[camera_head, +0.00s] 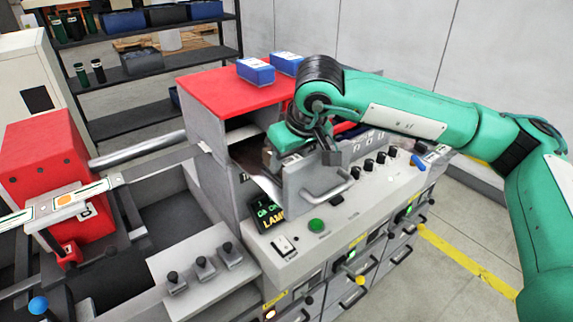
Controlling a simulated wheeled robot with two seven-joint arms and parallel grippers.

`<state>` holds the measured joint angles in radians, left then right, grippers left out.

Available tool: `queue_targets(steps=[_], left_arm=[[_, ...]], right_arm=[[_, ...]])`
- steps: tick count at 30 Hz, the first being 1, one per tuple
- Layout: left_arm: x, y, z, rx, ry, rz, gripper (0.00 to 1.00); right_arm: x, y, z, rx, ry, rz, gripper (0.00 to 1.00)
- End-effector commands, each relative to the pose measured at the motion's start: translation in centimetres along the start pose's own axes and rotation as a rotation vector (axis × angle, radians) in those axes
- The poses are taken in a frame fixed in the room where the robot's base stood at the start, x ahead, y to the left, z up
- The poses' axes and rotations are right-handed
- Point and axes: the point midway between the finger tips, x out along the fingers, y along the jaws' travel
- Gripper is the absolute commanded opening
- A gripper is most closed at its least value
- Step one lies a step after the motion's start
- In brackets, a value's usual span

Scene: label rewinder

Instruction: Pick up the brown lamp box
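My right gripper (331,151) reaches in from the right, over the front of the grey machine, and points down by the open compartment under the red top. Its dark fingertips are small, and I cannot tell whether they are apart or closed. A small brownish patch (267,157) shows inside the compartment, just left of my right wrist. It may be part of the brown lamp box, but the wrist and the compartment's front wall hide most of it. A dark sign with green letters and a yellow "LAMP" text (269,212) stands below the opening. My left gripper is out of view.
Two blue boxes (256,71) sit on the machine's red top (225,95). A grey handle (326,190), black knobs and a green button (316,225) line the front panel. A red unit (45,160) stands left. Dark shelves (140,62) stand behind. Open floor lies right.

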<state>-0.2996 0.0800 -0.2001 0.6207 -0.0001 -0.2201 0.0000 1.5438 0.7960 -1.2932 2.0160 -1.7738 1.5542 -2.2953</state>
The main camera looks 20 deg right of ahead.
Motion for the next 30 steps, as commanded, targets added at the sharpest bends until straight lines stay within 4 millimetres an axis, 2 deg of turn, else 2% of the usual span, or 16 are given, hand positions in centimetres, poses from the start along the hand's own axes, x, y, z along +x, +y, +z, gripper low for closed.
queue_targets(steps=[1, 4, 14, 21, 22, 26, 30], left_arm=[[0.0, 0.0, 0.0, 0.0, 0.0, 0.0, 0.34], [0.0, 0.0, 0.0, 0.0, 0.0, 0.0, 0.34], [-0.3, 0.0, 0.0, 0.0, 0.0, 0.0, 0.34], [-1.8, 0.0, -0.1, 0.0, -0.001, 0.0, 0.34], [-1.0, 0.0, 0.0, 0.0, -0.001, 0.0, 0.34], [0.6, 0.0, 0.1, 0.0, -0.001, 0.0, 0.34], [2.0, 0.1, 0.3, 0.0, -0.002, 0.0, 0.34]], right_arm=[[0.0, 0.0, 0.0, 0.0, 0.0, 0.0, 0.32], [0.0, 0.0, 0.0, 0.0, 0.0, 0.0, 0.13], [-0.2, 0.0, -0.1, 0.0, 0.001, 0.0, 0.14], [-0.9, 0.0, -0.4, 0.0, 0.001, 0.0, 0.14], [-1.0, 0.0, -0.5, 0.001, 0.005, 0.0, 0.14], [-3.8, 0.0, -1.7, 0.001, 0.009, 0.0, 0.14], [-7.9, -0.1, -3.4, 0.001, 0.01, 0.0, 0.14]])
